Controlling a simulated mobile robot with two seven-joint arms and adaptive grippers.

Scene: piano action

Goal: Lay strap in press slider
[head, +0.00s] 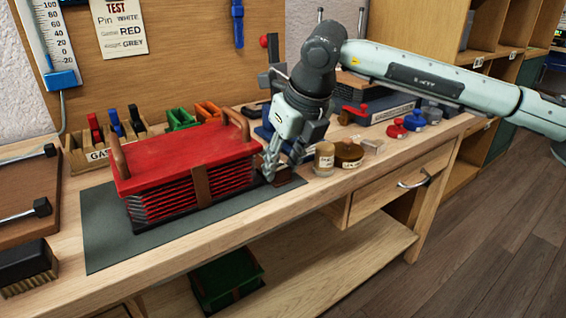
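A red bellows-like block (185,160) with two brown handles stands on a dark grey mat (105,235). A brown strap (201,187) runs down its front side. My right gripper (283,164) is at the block's right end, low over the bench. Its fingers look apart, with nothing seen between them. A small dark brown piece (287,181) lies just below the fingers; I cannot tell if it is part of a strap or whether they touch it. I cannot make out a press slider for certain. My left gripper is out of view.
A jar (324,160), a round brown tin (348,155) and red-topped items (397,129) stand right of my gripper. A brush (28,265) lies at the left. A green box (227,280) sits on the lower shelf. The mat's front strip is clear.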

